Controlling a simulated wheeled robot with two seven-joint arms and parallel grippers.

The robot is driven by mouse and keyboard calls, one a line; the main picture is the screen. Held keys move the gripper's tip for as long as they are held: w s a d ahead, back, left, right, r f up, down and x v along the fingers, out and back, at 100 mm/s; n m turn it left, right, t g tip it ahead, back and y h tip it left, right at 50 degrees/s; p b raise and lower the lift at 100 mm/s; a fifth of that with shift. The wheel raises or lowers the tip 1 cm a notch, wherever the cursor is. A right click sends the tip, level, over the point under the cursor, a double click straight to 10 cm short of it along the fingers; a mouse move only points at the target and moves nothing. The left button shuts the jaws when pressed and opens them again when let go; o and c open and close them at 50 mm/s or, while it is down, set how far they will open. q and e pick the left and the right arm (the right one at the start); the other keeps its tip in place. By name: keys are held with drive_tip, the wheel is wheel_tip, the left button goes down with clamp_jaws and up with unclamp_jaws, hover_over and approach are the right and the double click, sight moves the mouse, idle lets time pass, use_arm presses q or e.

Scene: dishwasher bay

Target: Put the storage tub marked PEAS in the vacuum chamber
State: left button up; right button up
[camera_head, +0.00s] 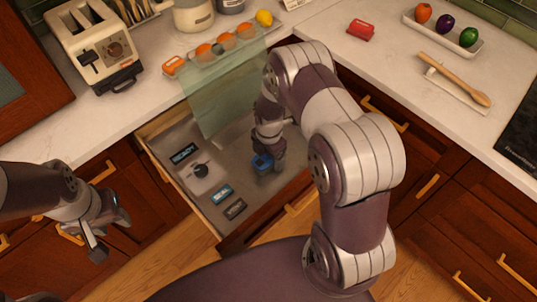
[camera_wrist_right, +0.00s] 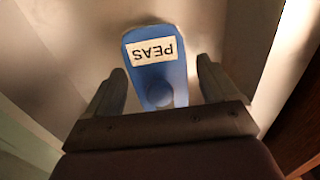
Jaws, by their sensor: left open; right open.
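The blue storage tub marked PEAS (camera_wrist_right: 152,82) lies in the open drawer with the vacuum chamber (camera_head: 228,148); its blue top also shows in the head view (camera_head: 262,163). In the wrist view its label reads upside down, and a round knob sits near its lower end. My right gripper (camera_wrist_right: 158,88) is open above the tub, one finger on each side, with gaps showing between fingers and tub. A tilted greenish glass lid (camera_head: 222,98) stands over the drawer's back part. My left gripper (camera_head: 108,228) is open and empty in front of the cabinets.
The drawer has a READY display (camera_head: 184,153), a round dial (camera_head: 200,170) and small labelled panels. A toaster (camera_head: 95,45), an orange tub (camera_head: 173,66) and a tray of orange items stand behind. A red tub (camera_head: 361,30) and a spoon (camera_head: 458,81) are on the right counter.

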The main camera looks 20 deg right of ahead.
wheel_tip(320, 180, up, 11)
drive_tip(key=shift+r+b, duration=0.1)
drive_tip(key=shift+b, duration=0.25)
drive_tip(key=s+a+r+m, duration=0.1)
drive_tip(key=s+r+m, duration=0.2)
drive_tip(key=m, duration=0.4)
drive_tip(key=s+a+r+m+t, duration=0.1)
drive_tip(key=s+r+m, duration=0.1)
drive_tip(key=s+m, duration=0.4)
drive_tip(key=s+a+r+m, duration=0.1)
drive_tip(key=s+r+m, duration=0.2)
drive_tip(key=m, duration=0.5)
drive_tip(key=shift+s+a+r+m, duration=0.15)
drive_tip(key=shift+s+r+m, duration=0.2)
drive_tip(key=shift+s, duration=0.35)
